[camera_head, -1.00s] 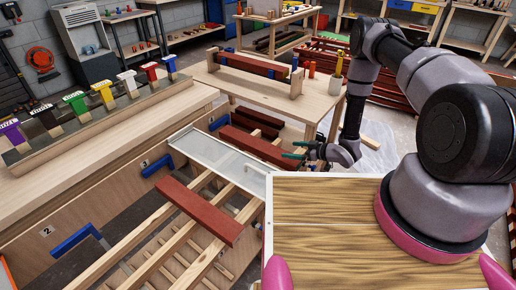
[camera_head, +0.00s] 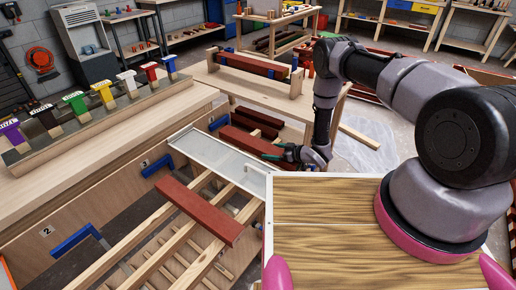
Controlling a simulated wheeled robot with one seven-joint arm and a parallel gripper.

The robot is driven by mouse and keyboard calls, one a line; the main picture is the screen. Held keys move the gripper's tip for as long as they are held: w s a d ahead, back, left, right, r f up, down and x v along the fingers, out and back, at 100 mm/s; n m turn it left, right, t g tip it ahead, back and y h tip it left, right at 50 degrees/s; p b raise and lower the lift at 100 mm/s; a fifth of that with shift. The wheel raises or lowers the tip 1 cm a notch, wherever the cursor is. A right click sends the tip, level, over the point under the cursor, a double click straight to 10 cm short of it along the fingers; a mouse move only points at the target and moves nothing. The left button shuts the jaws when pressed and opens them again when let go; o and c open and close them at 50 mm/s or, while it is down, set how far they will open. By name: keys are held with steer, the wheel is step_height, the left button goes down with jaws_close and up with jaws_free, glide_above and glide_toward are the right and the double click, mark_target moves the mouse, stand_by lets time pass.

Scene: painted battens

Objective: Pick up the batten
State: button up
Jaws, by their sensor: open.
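Another red batten (camera_head: 200,211) lies across the pale wooden rails in the foreground, well apart from my gripper. A further red batten (camera_head: 252,65) rests in a wooden stand at the back of the table.
A white-framed tray (camera_head: 218,157) lies left of and below my gripper. A bench with coloured, labelled blocks (camera_head: 103,95) stands at the left. Blue brackets (camera_head: 220,122) sit along the bench side. A loose pale strip (camera_head: 359,136) lies right of my arm.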

jaws_close()
steer(key=shift+r, duration=0.1)
